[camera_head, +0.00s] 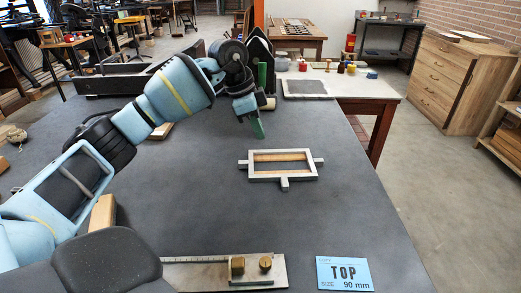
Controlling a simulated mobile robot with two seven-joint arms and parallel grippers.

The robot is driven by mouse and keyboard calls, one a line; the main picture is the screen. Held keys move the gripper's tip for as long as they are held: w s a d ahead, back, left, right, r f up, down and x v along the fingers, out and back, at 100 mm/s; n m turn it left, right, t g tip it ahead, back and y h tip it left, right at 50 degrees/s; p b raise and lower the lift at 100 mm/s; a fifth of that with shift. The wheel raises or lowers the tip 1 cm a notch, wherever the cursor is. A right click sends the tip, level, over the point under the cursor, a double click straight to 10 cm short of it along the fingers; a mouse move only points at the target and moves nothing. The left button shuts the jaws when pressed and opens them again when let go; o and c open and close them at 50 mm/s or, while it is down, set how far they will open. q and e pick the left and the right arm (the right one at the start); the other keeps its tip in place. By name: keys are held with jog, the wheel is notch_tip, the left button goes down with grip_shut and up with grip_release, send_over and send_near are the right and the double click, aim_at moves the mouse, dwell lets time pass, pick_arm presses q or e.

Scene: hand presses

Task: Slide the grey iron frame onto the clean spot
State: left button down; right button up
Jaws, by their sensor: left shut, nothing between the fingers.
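The grey iron frame (314,173) lies flat on the dark table, right of the middle. It is rectangular, with short tabs on its left, right and near sides and wooden strips inside its opening. My left gripper (258,130) is shut and empty, its green fingertip pointing down just beyond and left of the frame, apart from it. A dark grey rectangular patch (304,88) shows on the pale far bench; I cannot tell whether it is the clean spot. My right gripper is not in view.
A wooden block (103,212) is near my left arm. The pale bench (372,87) holds small jars. The dark table around the frame is clear.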

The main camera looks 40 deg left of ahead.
aim_at(260, 167)
pick_arm(q)
jog(key=x, duration=1)
jog(key=shift+b, duration=0.3)
jog(key=shift+s+a, duration=0.45)
jog(key=shift+a, duration=0.15)
jog(key=shift+s+a, duration=0.45)
jog(key=shift+a, duration=0.2)
jog(key=shift+s+a+p, duration=0.3)
jog(key=shift+a, duration=0.05)
